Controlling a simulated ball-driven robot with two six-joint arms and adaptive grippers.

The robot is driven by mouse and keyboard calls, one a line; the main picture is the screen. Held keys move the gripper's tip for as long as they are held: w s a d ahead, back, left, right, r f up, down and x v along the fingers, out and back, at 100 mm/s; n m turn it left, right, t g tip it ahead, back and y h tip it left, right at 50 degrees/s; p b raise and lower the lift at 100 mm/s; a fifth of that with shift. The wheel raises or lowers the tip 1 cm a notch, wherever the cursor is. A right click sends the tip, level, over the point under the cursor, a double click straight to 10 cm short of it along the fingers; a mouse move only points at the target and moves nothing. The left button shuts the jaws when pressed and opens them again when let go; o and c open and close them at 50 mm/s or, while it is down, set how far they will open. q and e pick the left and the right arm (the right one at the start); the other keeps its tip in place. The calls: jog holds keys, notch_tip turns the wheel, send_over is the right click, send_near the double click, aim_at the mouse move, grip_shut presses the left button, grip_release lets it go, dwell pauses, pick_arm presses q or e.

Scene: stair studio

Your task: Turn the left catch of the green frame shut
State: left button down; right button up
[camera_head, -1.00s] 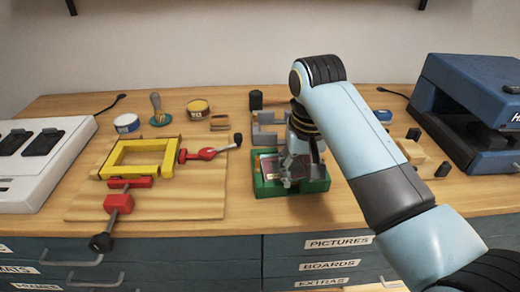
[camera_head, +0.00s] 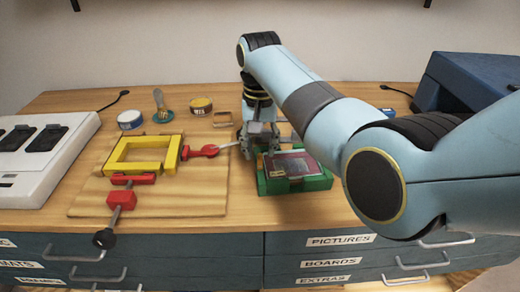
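The green frame (camera_head: 318,182) lies on the bench right of the wooden board, with a dark picture (camera_head: 296,164) inside it. My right gripper (camera_head: 265,150) points down at the frame's left rear side, close to it or touching it. Its fingers are small and partly merge with grey parts behind, so I cannot tell whether they are open. The left catch is not clearly visible; the gripper covers that side. My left gripper does not show.
A wooden board (camera_head: 85,200) holds a yellow frame (camera_head: 121,149) with red clamps (camera_head: 122,198). A white machine (camera_head: 60,165) stands at the left, a blue press (camera_head: 465,82) at the right. Tins (camera_head: 130,120) stand at the back. My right arm hides the bench's right part.

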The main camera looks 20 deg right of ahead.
jog(key=shift+f, duration=0.65)
